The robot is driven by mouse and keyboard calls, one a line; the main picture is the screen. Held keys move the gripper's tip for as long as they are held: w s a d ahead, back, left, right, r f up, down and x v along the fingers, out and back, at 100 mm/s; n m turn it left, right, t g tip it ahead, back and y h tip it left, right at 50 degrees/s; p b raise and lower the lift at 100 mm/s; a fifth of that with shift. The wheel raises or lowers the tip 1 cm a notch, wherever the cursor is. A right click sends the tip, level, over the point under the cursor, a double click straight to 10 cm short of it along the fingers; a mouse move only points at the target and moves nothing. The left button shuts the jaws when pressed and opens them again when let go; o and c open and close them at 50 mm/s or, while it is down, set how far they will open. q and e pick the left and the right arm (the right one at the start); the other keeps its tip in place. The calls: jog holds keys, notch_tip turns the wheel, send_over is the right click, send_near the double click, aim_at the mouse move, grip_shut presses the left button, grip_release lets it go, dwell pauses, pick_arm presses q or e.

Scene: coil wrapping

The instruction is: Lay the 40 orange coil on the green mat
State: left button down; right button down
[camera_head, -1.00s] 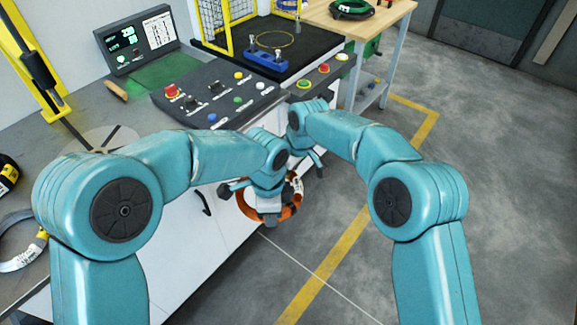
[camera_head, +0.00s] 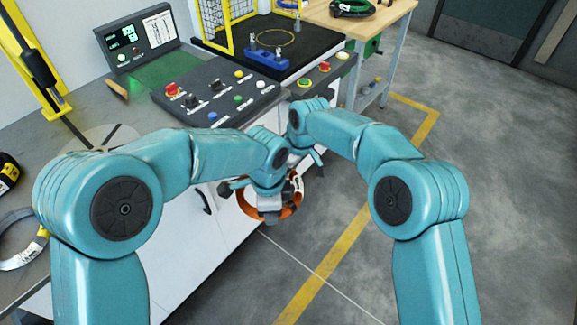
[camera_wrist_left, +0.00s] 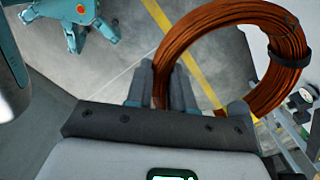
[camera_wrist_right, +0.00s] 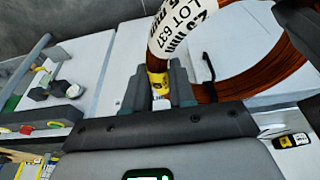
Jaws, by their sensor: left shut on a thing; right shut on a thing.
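The orange coil (camera_head: 291,209) hangs in the air in front of the white cabinet, below bench height. My left gripper (camera_head: 268,207) is shut on its near side; the left wrist view shows the coil (camera_wrist_left: 284,78) rising from between the fingers, with a black tie. My right gripper (camera_wrist_right: 160,88) is shut on another part of the same coil, beside a white label (camera_wrist_right: 182,32) reading LOT 637. In the head view my arms partly hide the right gripper's grasp. The green mat (camera_head: 168,82) lies on the bench before the display, with no coil on it.
A button panel (camera_head: 222,92) stands beside the green mat. Behind it are a yellow-framed station and a blue fixture (camera_head: 268,57). A pale coil (camera_head: 20,250) lies at the bench's left. A wooden table (camera_head: 372,20) holds a green coil. The floor to the right is clear.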

pick_arm(q)
jog(key=shift+d, duration=0.1)
dwell(0.4)
jog(key=c, duration=0.9)
grip_release()
